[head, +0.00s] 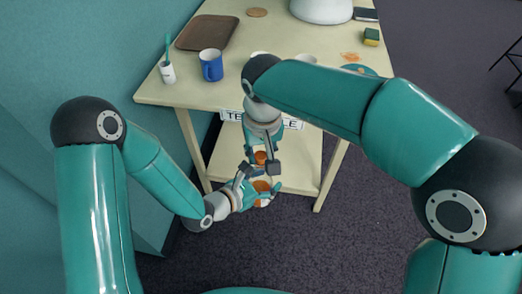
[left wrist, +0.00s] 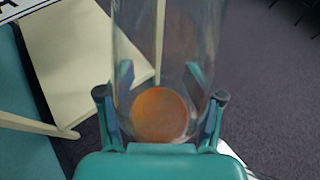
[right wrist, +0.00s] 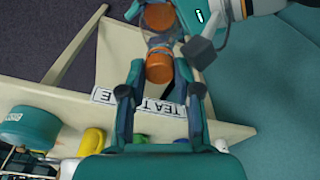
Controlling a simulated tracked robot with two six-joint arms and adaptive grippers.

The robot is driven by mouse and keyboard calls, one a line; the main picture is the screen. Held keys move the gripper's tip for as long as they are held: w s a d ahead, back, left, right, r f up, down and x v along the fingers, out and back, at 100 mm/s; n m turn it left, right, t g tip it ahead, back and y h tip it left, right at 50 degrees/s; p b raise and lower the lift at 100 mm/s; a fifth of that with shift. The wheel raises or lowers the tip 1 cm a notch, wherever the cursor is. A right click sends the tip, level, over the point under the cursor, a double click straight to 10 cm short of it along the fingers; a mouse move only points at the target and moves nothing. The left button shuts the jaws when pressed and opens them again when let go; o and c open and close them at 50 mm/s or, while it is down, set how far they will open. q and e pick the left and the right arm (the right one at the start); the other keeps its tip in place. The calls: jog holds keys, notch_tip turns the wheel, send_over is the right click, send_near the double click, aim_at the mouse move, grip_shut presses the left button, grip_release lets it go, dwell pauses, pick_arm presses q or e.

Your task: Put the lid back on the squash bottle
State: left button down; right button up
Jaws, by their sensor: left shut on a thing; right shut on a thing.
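The squash bottle (left wrist: 180,50) is a clear vessel with orange squash in its bottom, seen in the left wrist view. My left gripper (head: 263,194) is shut around it in front of the table; its orange squash also shows in the head view (head: 262,186). My right gripper (head: 261,160) is just above, shut on the orange lid (right wrist: 159,69). In the right wrist view the lid lies between the fingertips, lined up with the bottle's clear neck (right wrist: 160,43). I cannot tell whether lid and neck touch. Fingers hide parts of both.
The cream table (head: 270,45) stands just behind, with a sign (head: 238,119) on its front edge and a lower shelf. On it are a brown tray (head: 207,32), a blue mug (head: 211,65), a white cup (head: 167,73) and a sponge (head: 371,37).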

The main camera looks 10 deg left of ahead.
jog(key=shift+s+f, duration=0.2)
jog(key=shift+s+a+r, duration=0.1)
jog(key=shift+r, duration=0.3)
jog(key=shift+r, duration=0.35)
dwell(0.5)
jog(key=shift+w+f, duration=0.2)
jog(key=shift+f, duration=0.8)
jog(key=shift+c, duration=0.3)
jog(key=o, duration=0.8)
jog(key=shift+c, duration=0.2)
jog(key=shift+r, duration=0.1)
jog(key=shift+r, duration=0.1)
